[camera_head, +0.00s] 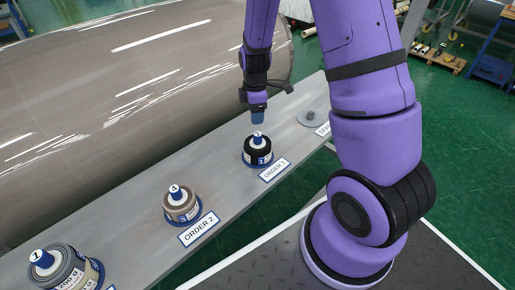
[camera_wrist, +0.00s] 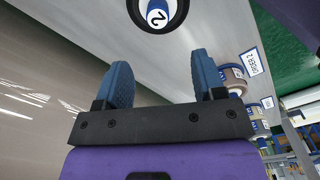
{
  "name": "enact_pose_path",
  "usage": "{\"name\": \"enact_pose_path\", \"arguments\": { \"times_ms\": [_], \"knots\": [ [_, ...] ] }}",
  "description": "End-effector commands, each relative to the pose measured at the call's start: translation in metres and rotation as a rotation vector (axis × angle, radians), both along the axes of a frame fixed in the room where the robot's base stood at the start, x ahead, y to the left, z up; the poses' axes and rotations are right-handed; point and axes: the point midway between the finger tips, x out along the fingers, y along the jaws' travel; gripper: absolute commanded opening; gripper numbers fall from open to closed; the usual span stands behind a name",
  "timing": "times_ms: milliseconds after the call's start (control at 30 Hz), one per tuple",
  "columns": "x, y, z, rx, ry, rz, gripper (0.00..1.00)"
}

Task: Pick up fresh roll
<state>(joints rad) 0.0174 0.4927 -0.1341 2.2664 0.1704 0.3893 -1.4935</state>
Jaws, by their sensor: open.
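A brown roll (camera_head: 180,203) stands by the ORDER 2 sign, and a larger grey and tan roll (camera_head: 66,270) is at the lower left, partly cut off. None is visibly marked as fresh. My gripper (camera_head: 258,117) hangs just above the black roll, pointing down. In the wrist view, its blue fingers (camera_wrist: 163,85) are apart with nothing between them.
The rolls stand in a row on a grey shelf (camera_head: 130,222). A flat grey disc with a short hub (camera_head: 312,117) sits at the shelf's far end, without a roll. A huge glossy brown cylinder (camera_head: 130,80) runs along the left side. Green floor (camera_head: 455,130) lies to the right.

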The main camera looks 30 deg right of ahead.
Motion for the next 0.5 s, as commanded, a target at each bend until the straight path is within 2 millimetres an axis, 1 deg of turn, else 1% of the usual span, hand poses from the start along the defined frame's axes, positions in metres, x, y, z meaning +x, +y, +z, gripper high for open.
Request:
{"name": "enact_pose_path", "arguments": {
  "times_ms": [300, 400, 500],
  "knots": [
    [0.000, -0.001, -0.042, -0.001, 0.005, 0.005, 0.63],
    [-0.001, -0.002, -0.051, 0.000, 0.004, 0.003, 0.63],
    [0.000, -0.002, -0.056, -0.001, 0.003, 0.004, 0.63]
  ]
}}
